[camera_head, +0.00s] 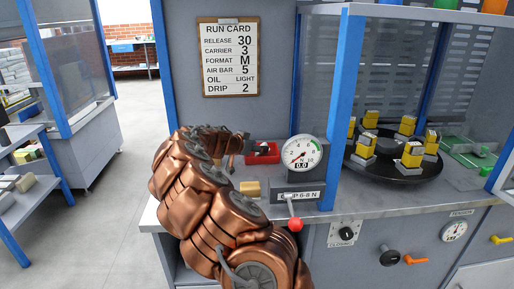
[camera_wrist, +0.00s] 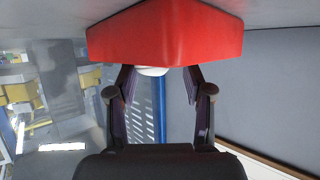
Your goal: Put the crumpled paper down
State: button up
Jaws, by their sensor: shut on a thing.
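My gripper (camera_wrist: 158,76) is shut on a white thing, which I take to be the crumpled paper (camera_wrist: 152,71). Only a small rounded part of it shows between the fingertips in the wrist view. It is against or just beside the edge of a red tray (camera_wrist: 165,35); I cannot tell whether they touch. In the head view the red tray (camera_head: 268,158) sits on the grey counter, left of the dial gauge. My copper arm reaches over to it, and the paper cannot be made out there.
A dial gauge (camera_head: 303,152) with a red-knobbed lever (camera_head: 295,224) stands right of the tray. A small tan block (camera_head: 250,188) lies on the counter (camera_head: 151,216) in front. A black turntable (camera_head: 388,172) with yellow blocks is farther right. A run card (camera_head: 230,57) hangs behind.

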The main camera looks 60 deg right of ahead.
jog(key=shift+f, duration=0.15)
jog(key=o, duration=0.9)
jog(key=shift+o, duration=0.2)
jog(key=shift+r, duration=0.25)
jog(key=shift+w+a, duration=0.1)
jog(key=shift+a, duration=0.15)
jog(key=b+v, duration=0.2)
jog(key=v, duration=0.9)
jog(key=shift+a+r, duration=0.2)
